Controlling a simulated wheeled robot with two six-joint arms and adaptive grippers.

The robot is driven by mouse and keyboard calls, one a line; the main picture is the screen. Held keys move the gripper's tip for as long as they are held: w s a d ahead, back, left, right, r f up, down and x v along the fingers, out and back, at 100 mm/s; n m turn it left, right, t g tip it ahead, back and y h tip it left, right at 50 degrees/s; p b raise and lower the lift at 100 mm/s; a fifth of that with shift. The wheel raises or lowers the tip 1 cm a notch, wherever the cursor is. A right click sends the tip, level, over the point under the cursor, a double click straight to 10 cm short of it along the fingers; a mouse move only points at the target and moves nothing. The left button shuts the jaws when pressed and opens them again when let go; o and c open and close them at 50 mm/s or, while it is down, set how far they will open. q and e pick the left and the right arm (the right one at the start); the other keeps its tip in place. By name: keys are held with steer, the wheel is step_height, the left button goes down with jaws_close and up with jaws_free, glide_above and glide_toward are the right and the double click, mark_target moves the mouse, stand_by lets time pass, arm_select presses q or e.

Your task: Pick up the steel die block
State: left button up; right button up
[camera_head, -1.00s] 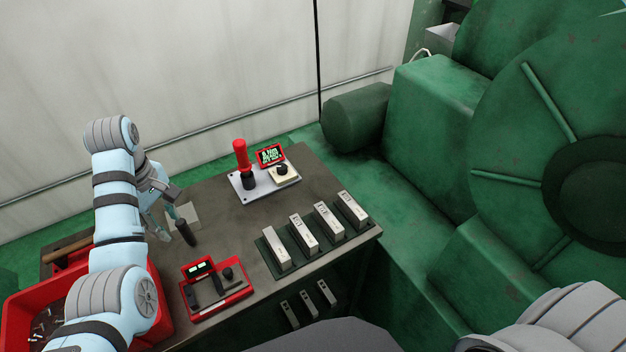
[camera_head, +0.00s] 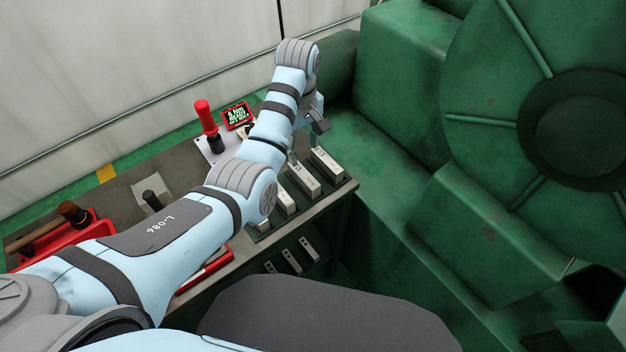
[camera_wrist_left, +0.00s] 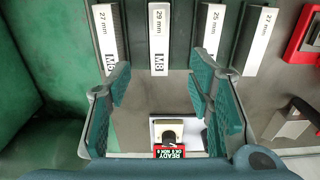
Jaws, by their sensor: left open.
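Several steel die blocks sit side by side in a dark green rack (camera_wrist_left: 183,35) at the table's right front. My left gripper (camera_head: 307,141) is open and empty above the rack's far end. My right gripper is out of view.
A plate with a red-handled tool (camera_head: 206,118) and red-framed display (camera_head: 237,115) stands behind my arm. A red device (camera_head: 207,270) is mostly hidden. Green machinery (camera_head: 400,160) borders the table's right side.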

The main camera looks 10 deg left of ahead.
mark_target(304, 174)
arm_select(q)
step_height(304, 174, down, 11)
steer(key=shift+f+b, duration=0.15)
steer(key=shift+b, duration=0.65)
steer(key=shift+d, duration=0.1)
jaws_close()
